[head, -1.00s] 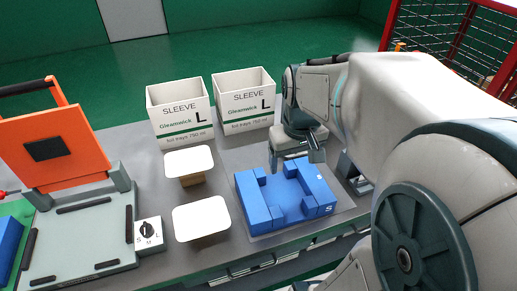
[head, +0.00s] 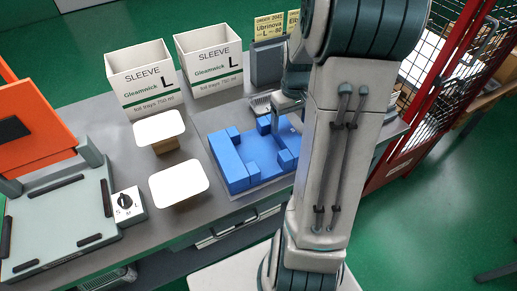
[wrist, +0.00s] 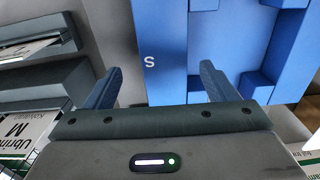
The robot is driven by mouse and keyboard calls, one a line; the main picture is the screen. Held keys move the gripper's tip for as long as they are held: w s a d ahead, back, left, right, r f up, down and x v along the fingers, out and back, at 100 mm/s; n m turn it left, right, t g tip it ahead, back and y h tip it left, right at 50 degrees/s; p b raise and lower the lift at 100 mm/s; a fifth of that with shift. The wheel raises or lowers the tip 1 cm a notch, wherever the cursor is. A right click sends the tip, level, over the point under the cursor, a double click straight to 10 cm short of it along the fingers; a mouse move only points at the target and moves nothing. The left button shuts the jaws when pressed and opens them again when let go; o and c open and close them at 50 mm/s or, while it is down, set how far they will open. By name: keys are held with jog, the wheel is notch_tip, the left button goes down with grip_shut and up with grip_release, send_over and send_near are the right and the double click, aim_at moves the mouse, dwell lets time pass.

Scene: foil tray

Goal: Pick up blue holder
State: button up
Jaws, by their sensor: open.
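The blue holder (head: 232,172), a block with raised walls and a sunken middle, lies on the grey table. My arm hides its right part in the head view. In the wrist view its wall marked S (wrist: 160,35) runs up the middle. My gripper (wrist: 160,82) is open, with one finger left of that wall and the other right of it, over the holder's inner side. Nothing is held. I cannot tell how far down the fingers reach. In the head view the gripper shows only partly, at the holder's back right.
Two white sleeve boxes (head: 140,80) stand behind. Two white-topped trays (head: 180,184) sit left of the holder, beside a dial box (head: 128,204) and an orange-lidded press (head: 30,130). A grey card rack (wrist: 35,50) is close to the left finger. A red mesh fence (head: 420,110) stands right.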

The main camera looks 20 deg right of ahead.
aim_at(287, 132)
jog(key=shift+a+f+p, duration=0.15)
jog(key=shift+f+p, duration=0.05)
jog(key=shift+f, duration=1.2)
jog(key=shift+a+f+p, duration=0.1)
jog(key=shift+f+p, duration=0.1)
jog(key=shift+f, duration=1.2)
jog(key=c, duration=1.5)
jog(key=shift+c, duration=0.2)
jog(key=shift+r, duration=0.15)
